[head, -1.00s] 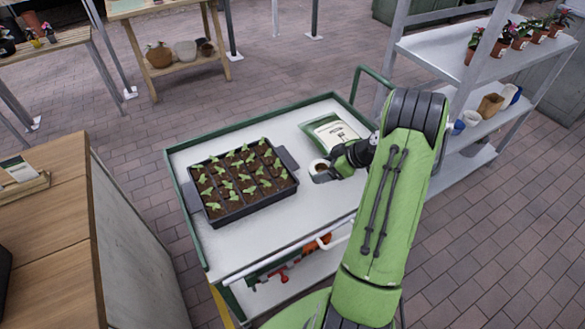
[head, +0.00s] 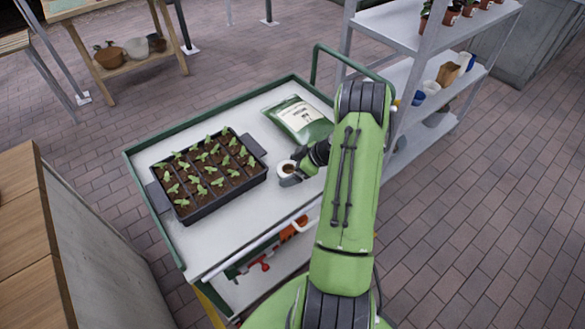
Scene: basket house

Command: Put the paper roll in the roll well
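A small white roll with a brown core (head: 287,167), which looks like the paper roll, is upright over the white top of the green-rimmed cart (head: 228,232), right of the seedling tray. My gripper (head: 290,173) is at it, reaching in from the right. A grey finger covers its lower front side and the dark hand is at its right. The fingers are too small and partly hidden to tell whether they are closed on it, or whether the roll touches the cart top. I cannot make out the roll well in this view.
A black tray of seedlings (head: 225,203) fills the cart's left half. A green and white bag (head: 299,119) lies behind the roll. A grey shelf rack (head: 425,62) with pots stands at the right. A wooden-topped bench (head: 22,220) is at the left. Brick floor is open at lower right.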

